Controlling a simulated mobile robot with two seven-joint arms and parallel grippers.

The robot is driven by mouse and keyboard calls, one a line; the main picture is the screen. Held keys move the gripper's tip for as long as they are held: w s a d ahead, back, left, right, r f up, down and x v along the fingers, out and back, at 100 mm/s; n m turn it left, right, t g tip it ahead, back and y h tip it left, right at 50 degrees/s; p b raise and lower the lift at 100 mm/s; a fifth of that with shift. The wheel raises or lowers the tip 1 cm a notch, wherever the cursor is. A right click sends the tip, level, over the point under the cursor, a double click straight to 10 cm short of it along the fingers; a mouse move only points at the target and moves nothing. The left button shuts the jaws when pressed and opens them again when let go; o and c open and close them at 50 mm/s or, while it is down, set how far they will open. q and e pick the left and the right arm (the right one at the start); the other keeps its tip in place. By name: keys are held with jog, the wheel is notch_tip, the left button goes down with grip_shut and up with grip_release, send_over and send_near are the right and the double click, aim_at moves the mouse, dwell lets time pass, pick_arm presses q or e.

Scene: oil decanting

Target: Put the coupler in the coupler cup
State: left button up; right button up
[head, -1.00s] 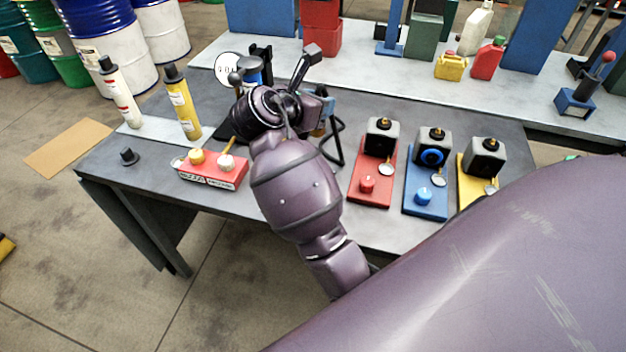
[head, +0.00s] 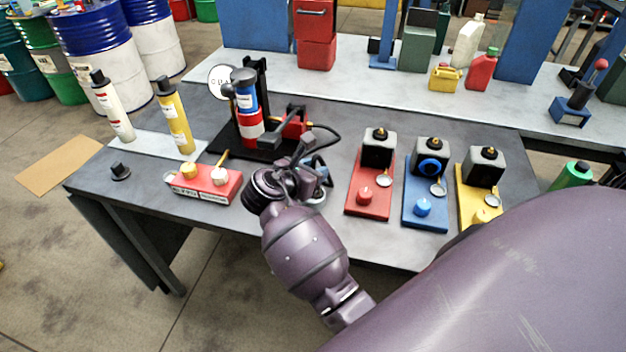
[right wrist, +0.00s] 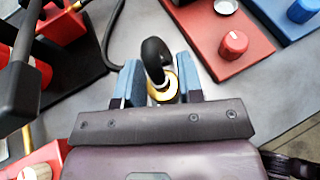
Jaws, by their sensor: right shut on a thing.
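My right gripper (head: 318,168) is low over the front middle of the grey table, between the press and the red stand. In the right wrist view its blue fingers (right wrist: 160,88) are shut on the coupler, a brass ring (right wrist: 166,92) with a curved black piece (right wrist: 154,58) on top. In the head view the coupler is hidden by the gripper and wrist. I cannot tell for sure which thing is the coupler cup. A red block (head: 207,186) with a yellow and a white round top stands left of the gripper. My left gripper is not in view.
Behind the gripper stands a black press (head: 262,100) with a blue, white and red cartridge and a black hose. Red (head: 368,203), blue (head: 412,212) and yellow (head: 470,212) stands are to the right. Two tubes and a small black cap (head: 120,171) are at the left.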

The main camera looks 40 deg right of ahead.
notch_tip(320, 180, down, 2)
jog(key=shift+f, duration=0.35)
jog(key=shift+f, duration=0.1)
jog(key=o, duration=1)
jog(key=shift+c, duration=0.2)
